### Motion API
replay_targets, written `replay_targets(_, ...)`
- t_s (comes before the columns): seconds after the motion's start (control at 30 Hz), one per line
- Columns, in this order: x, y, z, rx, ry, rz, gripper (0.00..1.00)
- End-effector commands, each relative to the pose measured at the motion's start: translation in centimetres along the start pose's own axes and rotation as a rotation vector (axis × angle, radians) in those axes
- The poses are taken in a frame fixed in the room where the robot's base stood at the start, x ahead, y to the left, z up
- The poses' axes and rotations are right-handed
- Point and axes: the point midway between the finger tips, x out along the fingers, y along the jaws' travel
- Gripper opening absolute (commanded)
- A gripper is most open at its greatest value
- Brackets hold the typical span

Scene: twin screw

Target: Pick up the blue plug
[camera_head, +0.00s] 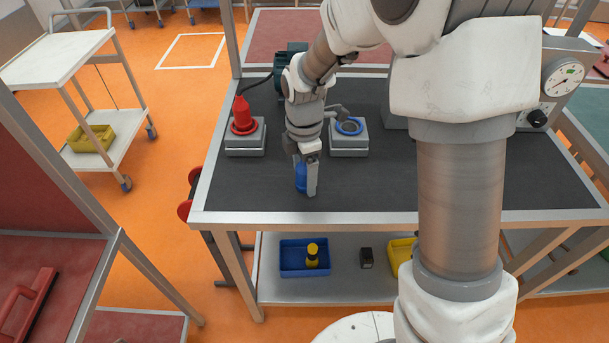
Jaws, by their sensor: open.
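The blue plug (300,177) is on the dark table top near its front edge. My gripper (306,183) points down right at the plug, and one pale finger stands in front of its right side. The jaws are open. The plug's upper part and right side are hidden by the gripper, and I cannot tell whether a finger touches it.
A grey block with a red plug (243,118) stands behind left on the table (380,195). A grey block with a blue ring (349,127) stands behind right. A gauge box (563,78) is at the far right. The table front is clear.

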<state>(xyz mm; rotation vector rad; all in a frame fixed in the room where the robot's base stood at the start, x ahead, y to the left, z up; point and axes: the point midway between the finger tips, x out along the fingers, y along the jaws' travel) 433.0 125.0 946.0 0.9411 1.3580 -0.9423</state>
Motion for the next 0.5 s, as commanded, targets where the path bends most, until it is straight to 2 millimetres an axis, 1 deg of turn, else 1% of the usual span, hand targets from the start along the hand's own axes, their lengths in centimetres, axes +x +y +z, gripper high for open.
replay_targets(0.03, 0.54, -0.04, -0.01, 0.0, 0.0, -0.001, 0.86)
replay_targets(0.1, 0.84, -0.03, 0.0, 0.0, 0.0, 0.0, 0.86)
replay_targets(0.3, 0.87, -0.01, 0.01, 0.0, 0.0, 0.001, 0.86)
replay_targets(0.33, 0.87, -0.01, 0.01, 0.0, 0.0, 0.001, 0.84)
replay_targets(0.47, 0.86, -0.02, 0.01, 0.0, 0.0, 0.001, 0.61)
replay_targets(0.5, 0.85, -0.02, 0.01, 0.0, 0.0, 0.001, 0.54)
